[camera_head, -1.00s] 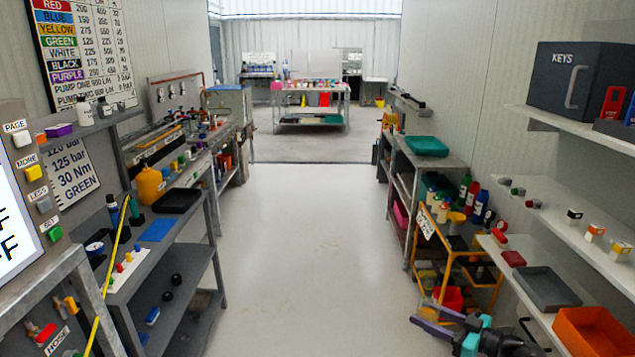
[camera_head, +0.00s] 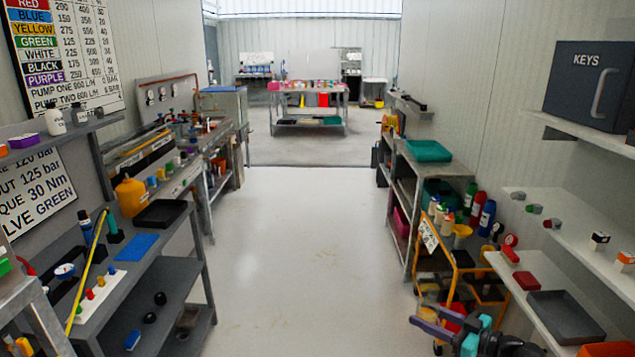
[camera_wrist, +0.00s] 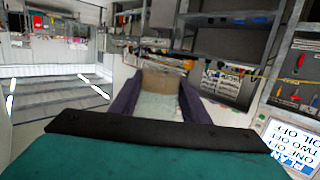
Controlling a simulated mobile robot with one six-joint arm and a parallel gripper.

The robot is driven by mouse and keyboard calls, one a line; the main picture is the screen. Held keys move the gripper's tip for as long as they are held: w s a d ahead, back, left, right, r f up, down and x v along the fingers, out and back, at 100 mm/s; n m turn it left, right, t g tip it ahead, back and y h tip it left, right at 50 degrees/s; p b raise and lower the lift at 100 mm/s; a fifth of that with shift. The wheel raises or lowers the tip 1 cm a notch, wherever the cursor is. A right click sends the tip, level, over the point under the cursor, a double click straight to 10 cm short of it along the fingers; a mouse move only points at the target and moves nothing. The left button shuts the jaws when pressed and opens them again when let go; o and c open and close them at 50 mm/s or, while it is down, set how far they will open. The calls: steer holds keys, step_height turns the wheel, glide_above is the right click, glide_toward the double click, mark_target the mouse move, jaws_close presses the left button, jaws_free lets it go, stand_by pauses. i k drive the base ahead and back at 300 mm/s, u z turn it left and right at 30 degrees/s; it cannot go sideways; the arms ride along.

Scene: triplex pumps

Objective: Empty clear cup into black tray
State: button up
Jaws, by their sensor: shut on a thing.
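My gripper (camera_head: 425,314), with purple fingers, is low at the right in the head view. In the wrist view the two purple fingers (camera_wrist: 156,103) are shut on the clear cup (camera_wrist: 157,97), a see-through vessel between them. Its contents cannot be made out. In the head view the cup is too small and blurred to tell. A shallow black tray (camera_head: 161,214) sits on the left bench, beyond a blue mat. My gripper is far from it, across the aisle.
The left bench (camera_head: 170,260) also bears a blue mat (camera_head: 136,247), an orange jug (camera_head: 131,196) and small coloured parts. At right stand an orange trolley (camera_head: 450,265) and shelves with a dark grey tray (camera_head: 565,318). The pale floor (camera_head: 300,270) between is clear.

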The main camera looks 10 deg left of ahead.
mark_target(161, 213)
steer(key=u, duration=0.05)
steer(key=i, duration=1.75)
steer(key=u, duration=0.9)
